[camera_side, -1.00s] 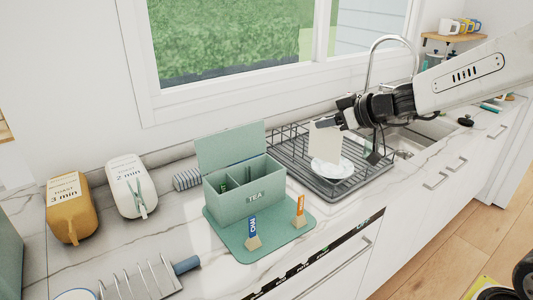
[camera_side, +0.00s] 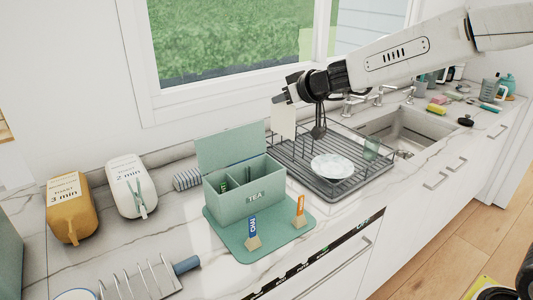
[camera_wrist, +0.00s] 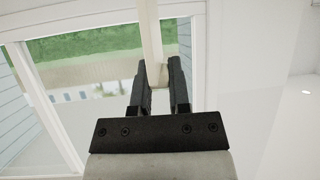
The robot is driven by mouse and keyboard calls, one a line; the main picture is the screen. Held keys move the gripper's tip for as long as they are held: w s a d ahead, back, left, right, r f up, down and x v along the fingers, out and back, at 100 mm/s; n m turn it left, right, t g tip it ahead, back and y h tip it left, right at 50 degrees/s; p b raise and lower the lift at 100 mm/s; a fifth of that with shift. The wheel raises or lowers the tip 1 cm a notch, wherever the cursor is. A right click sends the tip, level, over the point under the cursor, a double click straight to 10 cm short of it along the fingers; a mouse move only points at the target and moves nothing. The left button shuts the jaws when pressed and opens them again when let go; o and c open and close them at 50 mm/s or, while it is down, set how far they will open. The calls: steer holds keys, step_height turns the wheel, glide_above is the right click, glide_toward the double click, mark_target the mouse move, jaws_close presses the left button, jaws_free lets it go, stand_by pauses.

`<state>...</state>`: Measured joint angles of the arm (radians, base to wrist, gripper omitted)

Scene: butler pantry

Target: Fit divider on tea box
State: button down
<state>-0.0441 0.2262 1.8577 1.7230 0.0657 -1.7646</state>
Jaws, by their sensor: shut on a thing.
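My gripper (camera_side: 284,99) is shut on a cream divider panel (camera_side: 283,122), which hangs down from the fingers. In the wrist view my gripper (camera_wrist: 157,78) pinches the pale divider (camera_wrist: 151,35) between two black fingers. The divider is in the air, to the right of the tea box and apart from it. The green tea box (camera_side: 231,208) stands on a green mat (camera_side: 280,235), its lid (camera_side: 228,148) raised at the back. Dark inner walls or contents show inside it, too small to make out. The wrist view does not show the box.
A dark dish rack (camera_side: 347,190) with a white plate (camera_side: 332,167) stands right of the box. Blue-tagged (camera_side: 252,230) and orange-tagged (camera_side: 300,210) tea bags are on the mat.

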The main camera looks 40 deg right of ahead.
steer(key=w+a+f+m+h, duration=0.1)
steer(key=w+a+f, duration=0.3)
steer(key=w+f, duration=0.1)
steer(key=shift+w+a+f, duration=0.2)
steer(key=shift+w+f, duration=0.1)
steer(key=shift+w, duration=0.05)
stand_by(0.7)
steer(key=shift+f, duration=0.3)
steer(key=shift+f, duration=2.15)
steer(key=shift+f, duration=3.1)
stand_by(0.9)
